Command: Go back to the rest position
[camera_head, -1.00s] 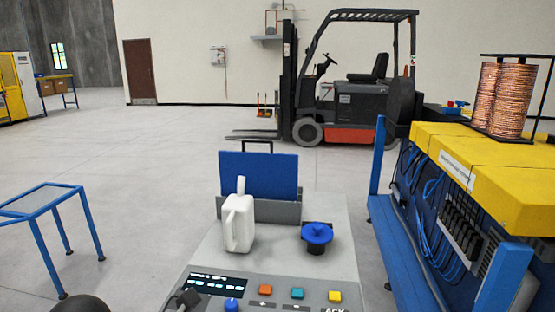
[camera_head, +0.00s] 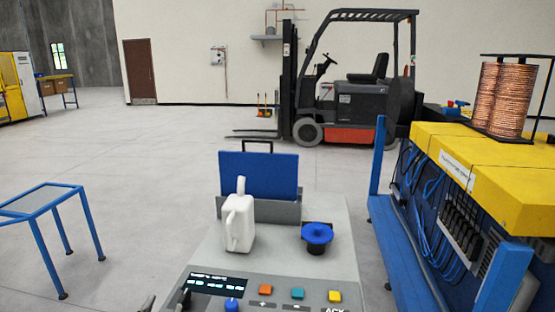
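Only dark tips of what looks like my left gripper (camera_head: 166,300) show at the bottom edge, left of the control panel (camera_head: 262,283). Two tips stand apart with nothing seen between them; the rest is cut off by the frame. My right gripper is not in view. Copper tube coils (camera_head: 508,97) stand upright on the yellow-topped machine (camera_head: 480,165) at the right, far from the visible tips.
A forklift (camera_head: 350,105) is parked at the back wall. The floor between is clear.

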